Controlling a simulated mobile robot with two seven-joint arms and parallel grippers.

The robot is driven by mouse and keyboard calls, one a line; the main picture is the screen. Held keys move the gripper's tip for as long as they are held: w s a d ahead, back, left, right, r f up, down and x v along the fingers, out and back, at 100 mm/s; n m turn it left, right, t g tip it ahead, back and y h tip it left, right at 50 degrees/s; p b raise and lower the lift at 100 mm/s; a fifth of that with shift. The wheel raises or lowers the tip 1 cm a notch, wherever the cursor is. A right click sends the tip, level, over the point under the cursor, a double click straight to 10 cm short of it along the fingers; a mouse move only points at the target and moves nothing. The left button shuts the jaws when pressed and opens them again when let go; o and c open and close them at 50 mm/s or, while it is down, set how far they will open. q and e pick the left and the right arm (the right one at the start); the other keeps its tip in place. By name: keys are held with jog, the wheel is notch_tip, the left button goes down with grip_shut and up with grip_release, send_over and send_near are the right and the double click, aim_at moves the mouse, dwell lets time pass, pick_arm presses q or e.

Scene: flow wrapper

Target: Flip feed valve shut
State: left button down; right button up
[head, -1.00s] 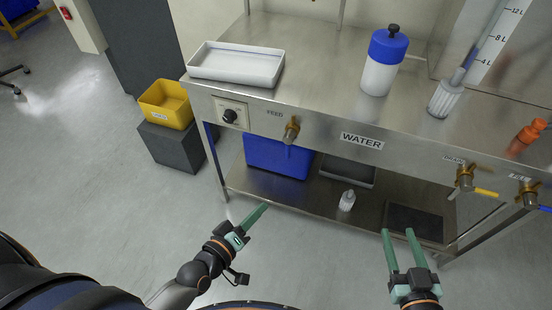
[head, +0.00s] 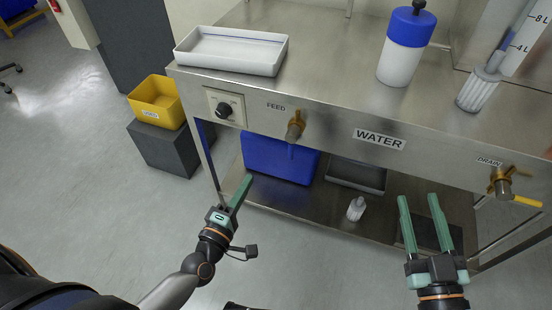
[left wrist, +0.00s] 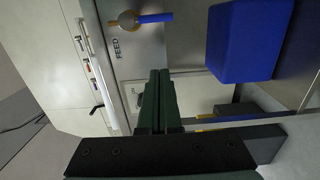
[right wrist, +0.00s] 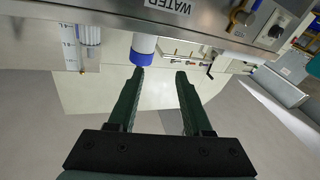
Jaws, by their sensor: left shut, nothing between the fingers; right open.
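The feed valve (head: 295,127) is a brass valve on the bench's front panel, beside the FEED label, with a blue lever hanging down. In the left wrist view the valve (left wrist: 128,20) is near the top, its blue lever (left wrist: 155,17) pointing right. It also shows at the top right of the right wrist view (right wrist: 240,17). My left gripper (head: 248,178) is shut and empty, below and left of the valve, apart from it. My right gripper (head: 418,197) is open and empty, low in front of the bench, right of the valve.
A drain valve (head: 503,187) with a yellow lever is further right on the panel. A control knob (head: 223,110) is left of the feed valve. A blue bin (head: 270,165) and a small bottle (head: 356,208) stand on the lower shelf. A white tray (head: 230,50) is on the bench.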

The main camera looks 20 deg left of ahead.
aim_at(292, 145)
pick_arm(q)
jog(key=w+d+b, duration=0.1)
jog(key=w+d, duration=0.3)
jog(key=w, duration=0.6)
jog(key=shift+w+d, duration=0.35)
jog(key=shift+d, duration=0.05)
pick_arm(e)
notch_tip(292, 145, up, 6)
jog(key=s+n+t+y, duration=0.1)
jog(key=t+y, duration=0.1)
jog(key=shift+s+a+r+n, duration=0.15)
jog(key=shift+a+r+n, duration=0.1)
jog(key=shift+n, duration=0.15)
pick_arm(q)
jog(key=shift+s, duration=0.1)
